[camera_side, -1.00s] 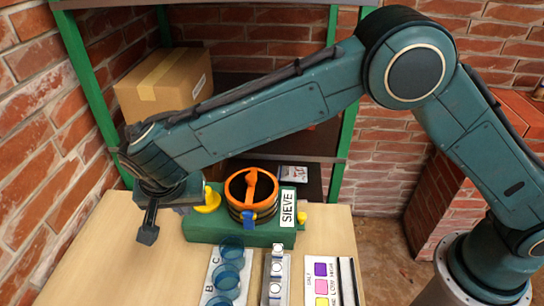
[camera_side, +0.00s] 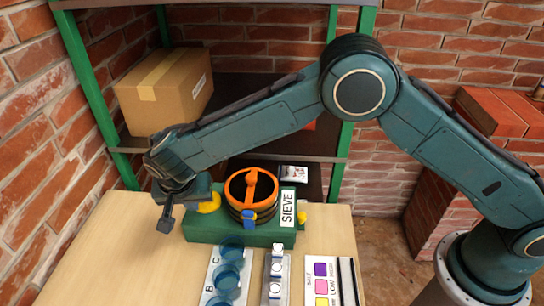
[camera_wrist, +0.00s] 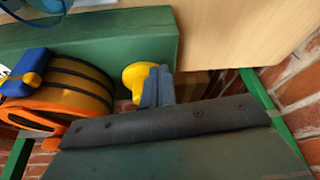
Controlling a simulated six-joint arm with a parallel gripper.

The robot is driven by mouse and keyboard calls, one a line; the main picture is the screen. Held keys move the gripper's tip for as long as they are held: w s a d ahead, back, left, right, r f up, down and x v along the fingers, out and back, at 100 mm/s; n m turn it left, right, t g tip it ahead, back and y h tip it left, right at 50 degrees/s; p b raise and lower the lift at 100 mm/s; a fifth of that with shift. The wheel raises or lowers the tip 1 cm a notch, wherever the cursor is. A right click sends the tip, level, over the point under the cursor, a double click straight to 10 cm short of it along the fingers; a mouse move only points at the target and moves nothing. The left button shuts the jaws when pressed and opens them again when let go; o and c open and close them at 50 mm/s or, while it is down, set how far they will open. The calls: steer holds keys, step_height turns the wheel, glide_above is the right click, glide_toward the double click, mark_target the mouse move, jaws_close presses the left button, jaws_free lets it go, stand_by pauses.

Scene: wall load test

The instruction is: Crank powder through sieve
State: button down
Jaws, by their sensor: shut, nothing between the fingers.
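A yellow knob (camera_side: 210,203) shows at the base's left end, partly hidden by my wrist. My gripper (camera_side: 166,226) is shut and empty, pointing down just left of the base. In the wrist view the yellow knob (camera_wrist: 140,80) is close, with a blue-grey part (camera_wrist: 156,88) against it in the picture. The sieve (camera_wrist: 70,90) lies left there. I cannot tell if my gripper touches the knob.
A cardboard box (camera_side: 165,88) sits on the green-framed shelf behind. The table's left side is clear.

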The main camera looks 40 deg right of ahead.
steer(key=shift+w+a+m+g+h, duration=0.15)
steer(key=shift+w+m, duration=0.1)
steer(key=shift+m, duration=0.4)
steer(key=shift+w+d+m+g+h, duration=0.1)
steer(key=shift+w+m+g+h, duration=0.1)
steer(key=shift+m, duration=0.45)
stand_by(0.4)
steer(key=shift+w+m+g+h, duration=0.25)
steer(key=shift+w+m, duration=0.2)
steer(key=shift+m, duration=0.65)
steer(key=shift+w+d, duration=0.2)
steer(key=shift+w, duration=0.3)
steer(key=shift+w+d, duration=0.15)
steer(key=shift+w, duration=0.3)
steer(key=shift+w+d, duration=0.55)
steer(key=shift+s+a, duration=0.1)
